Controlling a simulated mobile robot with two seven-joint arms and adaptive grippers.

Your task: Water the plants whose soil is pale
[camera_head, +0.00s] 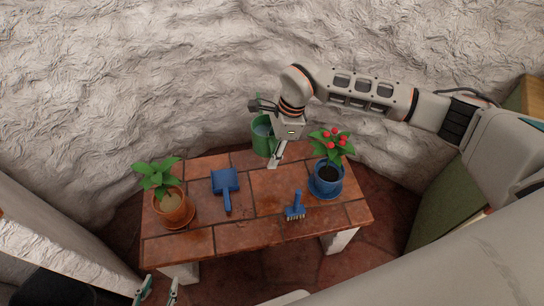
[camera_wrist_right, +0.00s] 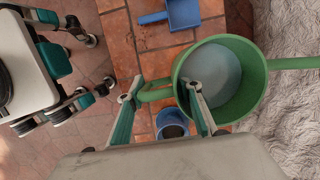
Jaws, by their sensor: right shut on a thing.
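A green watering can (camera_head: 262,138) with pale water inside hangs above the back edge of the table. My right gripper (camera_head: 277,153) is shut on its handle; in the right wrist view the can (camera_wrist_right: 250,85) looks roughly level. A leafy plant in an orange pot (camera_head: 172,212) stands at the table's left, and its soil (camera_head: 170,203) is pale. A red-flowered plant in a blue pot (camera_head: 325,187) stands at the right, and its soil (camera_head: 328,174) is dark. My left gripper (camera_head: 158,290) is open and empty at the bottom edge, in front of the table.
A blue dustpan (camera_head: 224,183) lies on the tiled table (camera_head: 260,232) between the pots. A rough white wall (camera_head: 180,70) rises close behind the table.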

